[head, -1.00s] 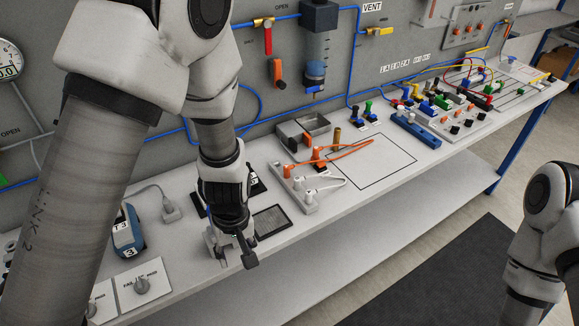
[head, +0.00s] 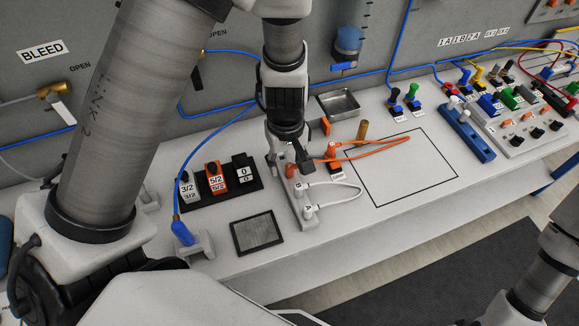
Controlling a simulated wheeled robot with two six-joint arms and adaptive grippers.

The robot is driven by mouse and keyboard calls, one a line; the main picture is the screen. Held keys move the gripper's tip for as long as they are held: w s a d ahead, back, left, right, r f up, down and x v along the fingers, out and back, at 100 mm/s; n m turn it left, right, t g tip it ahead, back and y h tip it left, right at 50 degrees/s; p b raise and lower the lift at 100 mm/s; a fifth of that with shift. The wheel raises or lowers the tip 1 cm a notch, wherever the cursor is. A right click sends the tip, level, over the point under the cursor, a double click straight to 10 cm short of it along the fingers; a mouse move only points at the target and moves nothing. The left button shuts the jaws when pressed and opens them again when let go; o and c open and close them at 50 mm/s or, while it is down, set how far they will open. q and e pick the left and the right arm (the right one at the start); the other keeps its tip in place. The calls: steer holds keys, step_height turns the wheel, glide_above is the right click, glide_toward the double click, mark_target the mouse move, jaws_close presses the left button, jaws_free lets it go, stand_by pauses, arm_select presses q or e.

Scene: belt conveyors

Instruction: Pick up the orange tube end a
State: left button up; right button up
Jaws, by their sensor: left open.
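The orange tube (head: 375,145) lies in a narrow loop on the white bench, reaching into the black-outlined square. One orange end piece (head: 292,170) stands in a white holder block (head: 296,207); another orange end (head: 331,151) is just to its right. I cannot read which end is a. My left gripper (head: 289,162) points down over the back of the holder, open, with its fingers around or close above the orange end piece. The gripper partly hides this end; contact is unclear. My right gripper is out of view; only part of its arm shows lower right.
A white tube (head: 340,184) loops from the holder's front. A dark mesh pad (head: 257,233) and a black tray with labelled valves (head: 215,179) are left. A metal tray (head: 338,104) stands behind; a blue rail (head: 466,135) is right. The outlined square (head: 385,184) is mostly free.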

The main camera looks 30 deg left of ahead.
mark_target(290, 165)
arm_select(q)
steer(key=f, duration=0.1)
steer(key=w+f, duration=0.1)
steer(key=f, duration=0.1)
steer(key=shift+d+f+b, duration=0.15)
steer(key=shift+f+b, duration=0.05)
steer(key=shift+b, duration=0.15)
steer(key=shift+w+f, duration=0.2)
steer(key=shift+w, duration=0.1)
steer(key=shift+s+r, duration=0.15)
steer(key=shift+s, duration=0.05)
steer(key=shift+c, duration=1.1)
steer(key=shift+s+r, duration=0.1)
steer(key=shift+s, duration=0.1)
jaws_close()
steer(key=shift+w, duration=0.15)
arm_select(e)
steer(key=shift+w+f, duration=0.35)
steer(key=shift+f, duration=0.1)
arm_select(q)
step_height(290, 165, up, 10)
steer(key=shift+f+p, duration=0.1)
steer(key=shift+p, duration=0.75)
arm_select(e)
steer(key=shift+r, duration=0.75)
